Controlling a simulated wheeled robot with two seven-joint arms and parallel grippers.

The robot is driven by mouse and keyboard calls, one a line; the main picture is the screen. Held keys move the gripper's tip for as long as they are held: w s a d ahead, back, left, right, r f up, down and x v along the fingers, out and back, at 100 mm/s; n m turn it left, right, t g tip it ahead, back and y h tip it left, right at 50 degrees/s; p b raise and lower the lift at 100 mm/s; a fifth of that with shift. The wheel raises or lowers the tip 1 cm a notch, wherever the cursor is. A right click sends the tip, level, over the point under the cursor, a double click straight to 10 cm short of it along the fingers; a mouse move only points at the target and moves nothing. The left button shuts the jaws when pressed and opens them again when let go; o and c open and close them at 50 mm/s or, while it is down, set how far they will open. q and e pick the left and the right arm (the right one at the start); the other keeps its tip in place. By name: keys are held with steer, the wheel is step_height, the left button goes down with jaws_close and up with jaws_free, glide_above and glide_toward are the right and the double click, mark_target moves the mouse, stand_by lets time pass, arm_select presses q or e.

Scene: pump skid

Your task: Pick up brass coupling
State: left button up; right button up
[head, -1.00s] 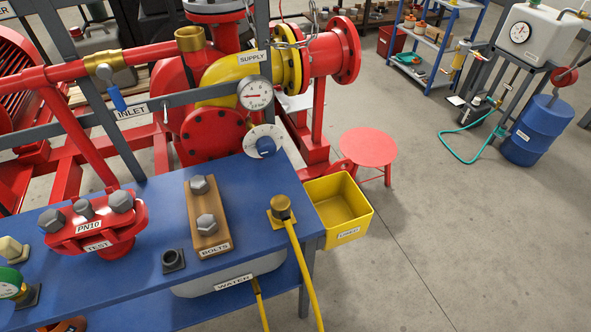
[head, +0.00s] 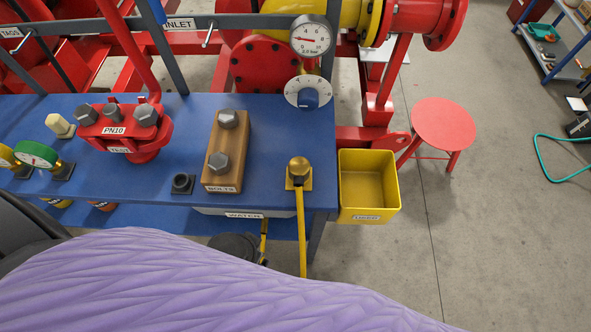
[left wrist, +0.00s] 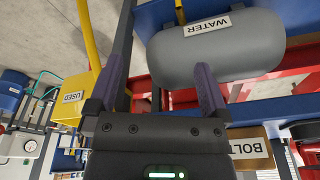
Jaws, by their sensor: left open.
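A brass coupling (head: 299,168) sits upright on a square brass plate near the right end of the blue bench (head: 275,145). A yellow hose (head: 301,235) runs from it down over the bench's front edge. My left gripper (left wrist: 160,64) is open and empty in the left wrist view. A grey tank marked WATER (left wrist: 215,50) lies beyond its fingers, and part of the yellow hose (left wrist: 90,35) shows to their left. I cannot make out the coupling in the wrist view. The left gripper's fingers do not show in the head view. My right gripper is not in view.
A wooden block marked BOLTS (head: 226,150) stands left of the coupling. A yellow USED bin (head: 368,185) hangs at the bench's right end. A red flange assembly (head: 125,130) and a dial (head: 308,93) are also there. My purple-covered arm fills the lower head view. A red stool (head: 440,125) stands right.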

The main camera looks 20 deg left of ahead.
arm_select(q)
step_height(320, 180, up, 11)
steer(key=w+d+t, duration=0.1)
steer(key=w, duration=0.2)
steer(key=w+d+r+n+h, duration=0.1)
steer(key=w+d+r+h, duration=0.25)
steer(key=d+r, duration=0.35)
steer(key=n+g+y, duration=0.3)
steer(key=n+y, duration=0.1)
steer(key=n, duration=0.7)
glide_above(300, 166)
steer(key=shift+s+a+f+h+p, duration=0.1)
steer(key=shift+s+f+h+p, duration=0.05)
steer(key=shift+s+h+p, duration=0.15)
steer(key=f+b, duration=0.1)
steer(key=f, duration=0.2)
steer(key=f+b, duration=0.1)
steer(key=f, duration=0.2)
steer(key=f+b, duration=0.2)
steer(key=f, duration=0.1)
steer(key=shift+w, duration=0.25)
steer(key=shift+f, duration=0.4)
steer(key=shift+c, duration=0.3)
